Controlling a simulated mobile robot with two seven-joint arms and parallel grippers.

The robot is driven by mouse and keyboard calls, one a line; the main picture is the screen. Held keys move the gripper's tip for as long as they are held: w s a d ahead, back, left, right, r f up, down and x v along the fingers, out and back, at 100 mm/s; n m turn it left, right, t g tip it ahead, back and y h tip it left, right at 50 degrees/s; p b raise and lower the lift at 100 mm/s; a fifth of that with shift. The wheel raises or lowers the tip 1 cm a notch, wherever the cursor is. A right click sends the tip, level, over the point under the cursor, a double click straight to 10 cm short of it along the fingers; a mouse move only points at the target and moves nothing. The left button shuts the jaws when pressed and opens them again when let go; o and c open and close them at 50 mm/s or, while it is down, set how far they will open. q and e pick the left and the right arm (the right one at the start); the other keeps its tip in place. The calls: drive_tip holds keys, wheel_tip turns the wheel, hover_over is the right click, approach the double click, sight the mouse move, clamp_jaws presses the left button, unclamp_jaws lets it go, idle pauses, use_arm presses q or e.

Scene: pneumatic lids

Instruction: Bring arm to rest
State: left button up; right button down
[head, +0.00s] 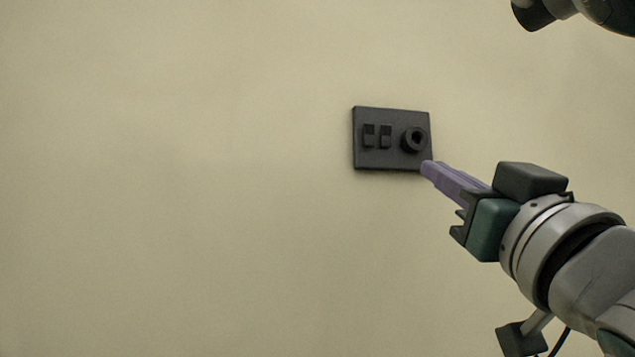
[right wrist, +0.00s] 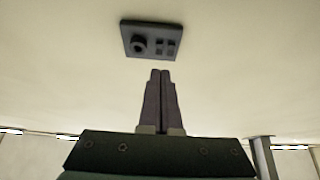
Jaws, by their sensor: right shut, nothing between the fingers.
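My right gripper (head: 428,168) reaches in from the lower right in the head view. Its purple fingers are together with nothing between them. In the head view the fingertips overlap the lower right corner of a dark wall panel (head: 391,158). The right wrist view shows the shut fingers (right wrist: 161,73) with the panel (right wrist: 134,51) ahead of their tips, and a gap shows between them there. The panel carries two small rocker switches and a round knob. My left gripper is not in view.
The panel is fixed on a plain beige wall (head: 180,180). The wall is bare to the left, above and below the panel. Part of my own arm shows at the top right of the head view.

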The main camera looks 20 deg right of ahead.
idle(0.5)
drive_tip(key=s+a+f+g+y, duration=0.15)
drive_tip(key=f+g, duration=0.25)
drive_tip(key=f, duration=0.5)
drive_tip(key=s+f+n+g, duration=0.15)
drive_tip(key=f+g, duration=0.25)
drive_tip(key=f, duration=0.5)
drive_tip(key=s+f+m+g+y, duration=0.1)
drive_tip(key=s+f+g, duration=0.25)
drive_tip(key=f, duration=0.45)
drive_tip(key=s+a+f+n+g+y, duration=0.2)
drive_tip(key=s+a+f+g, duration=0.2)
drive_tip(key=s+f, duration=0.3)
drive_tip(key=s+a+f+n+g+y, duration=0.1)
drive_tip(key=s+a+f+n+g, duration=0.1)
drive_tip(key=s+a+f+g, duration=0.45)
drive_tip(key=d+r+t+p, duration=0.1)
drive_tip(key=r+p, duration=0.7)
drive_tip(key=r, duration=0.1)
drive_tip(key=d+r+t+p, duration=0.1)
drive_tip(key=d+r+p, duration=0.1)
drive_tip(key=r+p, duration=0.5)
drive_tip(key=shift+s+d+r+p, duration=0.25)
drive_tip(key=shift+r+p, duration=0.1)
drive_tip(key=shift+r, duration=0.5)
